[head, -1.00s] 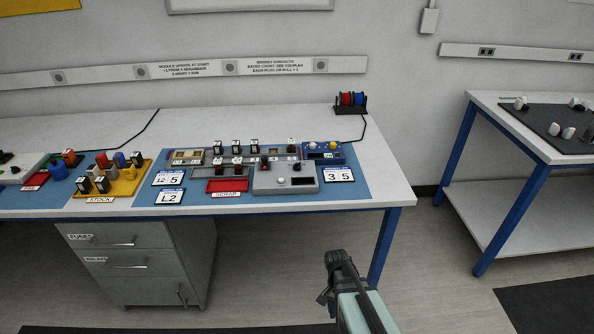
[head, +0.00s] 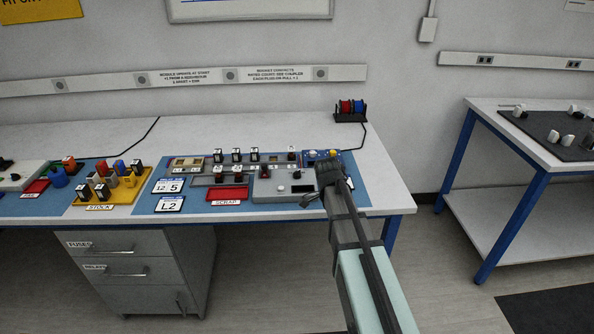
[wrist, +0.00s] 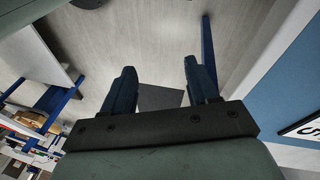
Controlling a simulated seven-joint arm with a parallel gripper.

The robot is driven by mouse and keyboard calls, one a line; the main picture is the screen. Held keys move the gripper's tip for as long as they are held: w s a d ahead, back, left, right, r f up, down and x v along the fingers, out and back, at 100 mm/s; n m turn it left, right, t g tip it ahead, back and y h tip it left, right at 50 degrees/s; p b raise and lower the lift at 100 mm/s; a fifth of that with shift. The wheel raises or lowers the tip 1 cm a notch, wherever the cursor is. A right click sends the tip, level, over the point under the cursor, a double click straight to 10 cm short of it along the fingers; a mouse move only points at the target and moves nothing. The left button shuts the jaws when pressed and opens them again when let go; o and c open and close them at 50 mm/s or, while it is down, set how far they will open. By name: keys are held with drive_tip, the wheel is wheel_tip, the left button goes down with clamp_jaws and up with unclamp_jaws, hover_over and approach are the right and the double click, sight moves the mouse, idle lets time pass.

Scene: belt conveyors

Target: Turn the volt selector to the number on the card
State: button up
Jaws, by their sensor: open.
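The grey selector box (head: 272,195) lies on the blue mat on the bench, with a dark knob and a white round knob on it; its markings are too small to read. Cards lie at the left of the mat: one ends in "5" (head: 168,186) and one reads "L2" (head: 170,204). Another card at the mat's right is hidden behind my arm. My gripper (head: 310,200) is beside the right end of the selector box in the head view, touching nothing that I can see. In the wrist view its two fingers (wrist: 157,88) are apart and empty, over the floor.
A row of dark modules (head: 236,155) stands behind the box. A red scrap tray (head: 228,193) and a yellow stock tray (head: 122,190) lie to the left.

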drive_tip(key=shift+m+t+y, duration=0.5)
drive_tip(key=shift+m+t, duration=0.1)
drive_tip(key=shift+m, duration=0.2)
drive_tip(key=w+a+r, duration=0.1)
drive_tip(key=w+r, duration=0.2)
drive_tip(key=w, duration=0.1)
drive_tip(key=w+a+r, duration=0.2)
drive_tip(key=w+r, duration=0.1)
drive_tip(key=w, duration=0.2)
drive_tip(key=w+a+r, duration=0.2)
drive_tip(key=w+r, duration=0.1)
drive_tip(key=w, duration=0.2)
drive_tip(key=shift+a+r, duration=0.2)
drive_tip(key=shift+r, duration=0.05)
drive_tip(key=m+t+y, duration=0.1)
approach(297, 171)
wheel_tip(297, 171, down, 9)
drive_tip(key=shift+d+f, duration=0.15)
drive_tip(key=c, duration=1)
